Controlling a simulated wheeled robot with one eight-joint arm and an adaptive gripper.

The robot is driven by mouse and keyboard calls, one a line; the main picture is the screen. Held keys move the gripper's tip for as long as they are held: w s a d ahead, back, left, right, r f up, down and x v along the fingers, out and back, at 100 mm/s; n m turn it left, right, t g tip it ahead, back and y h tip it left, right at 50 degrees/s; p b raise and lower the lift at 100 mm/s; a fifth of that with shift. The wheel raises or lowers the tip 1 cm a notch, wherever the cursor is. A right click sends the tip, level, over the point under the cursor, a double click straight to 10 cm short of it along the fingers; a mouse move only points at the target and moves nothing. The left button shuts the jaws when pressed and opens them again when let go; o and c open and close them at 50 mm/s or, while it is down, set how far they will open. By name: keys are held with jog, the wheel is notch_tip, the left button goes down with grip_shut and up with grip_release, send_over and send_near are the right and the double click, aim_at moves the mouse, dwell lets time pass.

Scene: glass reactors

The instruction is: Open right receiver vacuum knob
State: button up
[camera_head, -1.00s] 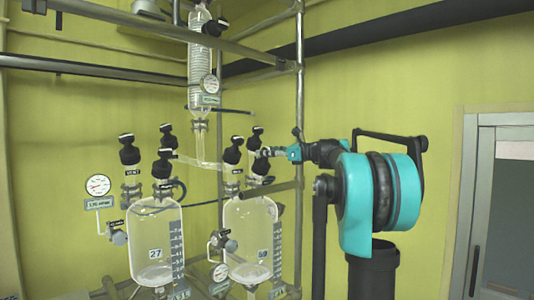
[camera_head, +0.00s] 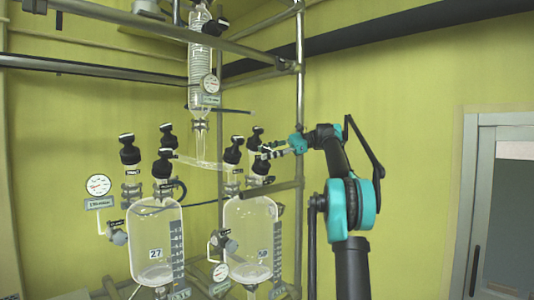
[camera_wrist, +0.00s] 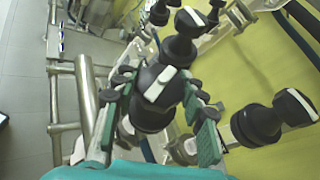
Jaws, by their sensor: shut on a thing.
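The right receiver (camera_head: 252,225) is a clear glass vessel with several black knobs on its top, in the head view. My gripper (camera_head: 264,153) is at these knobs from the right side. In the wrist view my gripper (camera_wrist: 160,88) is shut on a black knob (camera_wrist: 155,98) with a white stripe across its top, one green-padded finger on each side. In the head view this seems to be the front right knob (camera_head: 262,167), partly hidden by the gripper. I cannot read its label, so I cannot tell if it is the vacuum knob.
Other black knobs stand close by in the wrist view, at the right (camera_wrist: 258,124) and behind (camera_wrist: 188,30). The left receiver (camera_head: 155,240) stands beside the right one. A metal pole (camera_head: 299,80) rises next to my arm. The right side is open.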

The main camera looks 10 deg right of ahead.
jog(key=shift+w+r+n+g, duration=0.1)
jog(key=shift+r+n+g, duration=0.05)
jog(key=shift+n+g, duration=0.2)
jog(key=shift+o, duration=0.9)
jog(key=shift+w+r+n+g+h, duration=0.15)
jog(key=shift+n+g+h, duration=0.15)
jog(key=shift+n+g, duration=0.25)
jog(key=shift+c, duration=0.4)
jog(key=shift+s+f+n+h, duration=0.2)
jog(key=shift+s+n+h, duration=0.05)
jog(key=shift+n+h, duration=0.05)
jog(key=shift+c, duration=0.5)
jog(key=shift+f+g, duration=0.15)
jog(key=shift+g, duration=0.15)
jog(key=o, duration=1.2)
jog(key=shift+s, duration=0.1)
jog(key=shift+c, duration=0.2)
jog(key=shift+w+r+m+t, duration=0.3)
jog(key=shift+m+t, duration=0.1)
jog(key=shift+t, duration=0.1)
